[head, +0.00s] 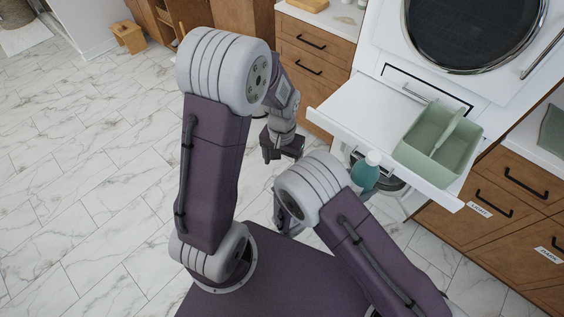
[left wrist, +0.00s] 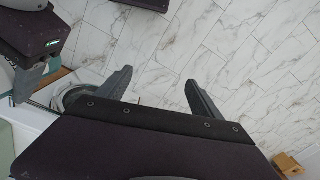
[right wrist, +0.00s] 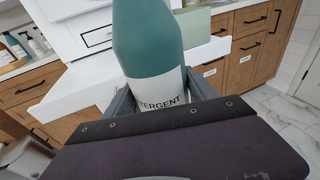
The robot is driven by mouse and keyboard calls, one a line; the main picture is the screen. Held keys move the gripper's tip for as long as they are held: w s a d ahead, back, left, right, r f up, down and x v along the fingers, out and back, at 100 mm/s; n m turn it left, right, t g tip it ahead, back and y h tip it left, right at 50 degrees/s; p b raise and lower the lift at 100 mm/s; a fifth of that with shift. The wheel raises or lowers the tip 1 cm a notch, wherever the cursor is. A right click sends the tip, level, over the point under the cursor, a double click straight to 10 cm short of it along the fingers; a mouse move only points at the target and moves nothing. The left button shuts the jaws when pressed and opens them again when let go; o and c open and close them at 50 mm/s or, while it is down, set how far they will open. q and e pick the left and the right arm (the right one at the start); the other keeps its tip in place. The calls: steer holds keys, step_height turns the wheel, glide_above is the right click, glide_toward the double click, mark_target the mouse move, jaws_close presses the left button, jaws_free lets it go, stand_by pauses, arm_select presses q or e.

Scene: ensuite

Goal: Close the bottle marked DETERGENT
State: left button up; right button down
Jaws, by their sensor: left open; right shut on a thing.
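The bottle marked DETERGENT (right wrist: 155,75) is teal with a white label whose visible letters read "TERGENT". My right gripper (right wrist: 162,93) is shut on it in the right wrist view, and its top is cut off there. In the head view the bottle (head: 364,175) shows beside the white pull-out shelf, with a pale top (head: 373,157); I cannot tell whether that is a cap. My right arm hides part of the bottle. My left gripper (left wrist: 157,80) is open and empty above the floor; in the head view it (head: 282,154) is left of the bottle, apart from it.
The white pull-out shelf (head: 350,128) carries a green caddy (head: 470,150) with a handle. Behind it is a white machine with a round dark door (head: 470,30). Wooden drawers (head: 490,205) stand at right.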

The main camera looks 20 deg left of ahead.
arm_select(q)
steer(key=shift+f, duration=0.1)
steer(key=s+d+r+t, duration=0.1)
steer(key=s+r, duration=0.2)
steer(key=s, duration=0.5)
steer(key=shift+s+r, duration=0.2)
